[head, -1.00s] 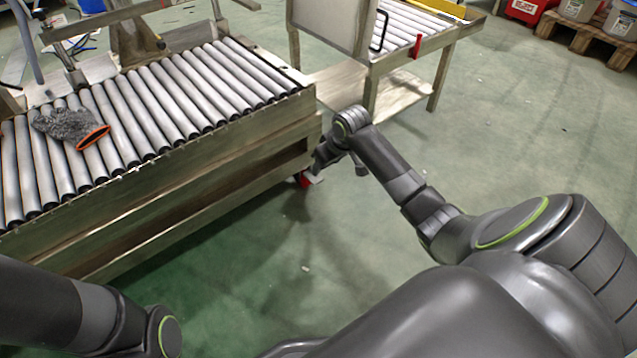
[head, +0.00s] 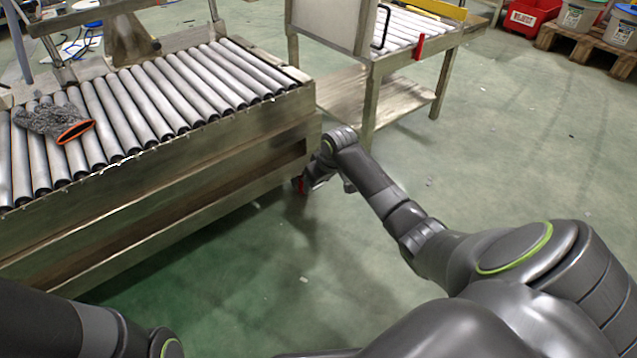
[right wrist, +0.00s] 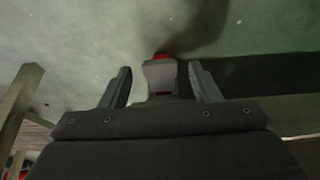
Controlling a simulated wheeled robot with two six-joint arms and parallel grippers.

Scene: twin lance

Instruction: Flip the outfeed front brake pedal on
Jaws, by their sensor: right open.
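A small red pedal (head: 300,185) shows low by the floor at the near right corner of the roller conveyor (head: 190,150); my right gripper partly hides it in the head view. My right gripper (head: 322,180) is low beside that corner. In the right wrist view, its two fingers (right wrist: 160,70) are spread. A grey piece (right wrist: 162,78) with a red end (right wrist: 163,56) shows between the fingers, with no visible grip on it. I cannot tell whether they touch it or which position the pedal is in. My left gripper is out of view.
A grey glove (head: 55,122) with an orange cuff lies on the rollers. A second roller table (head: 375,62) with a lower shelf stands behind the corner. The green floor (head: 480,160) to the right is clear. Red bin (head: 527,15) and buckets are far back.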

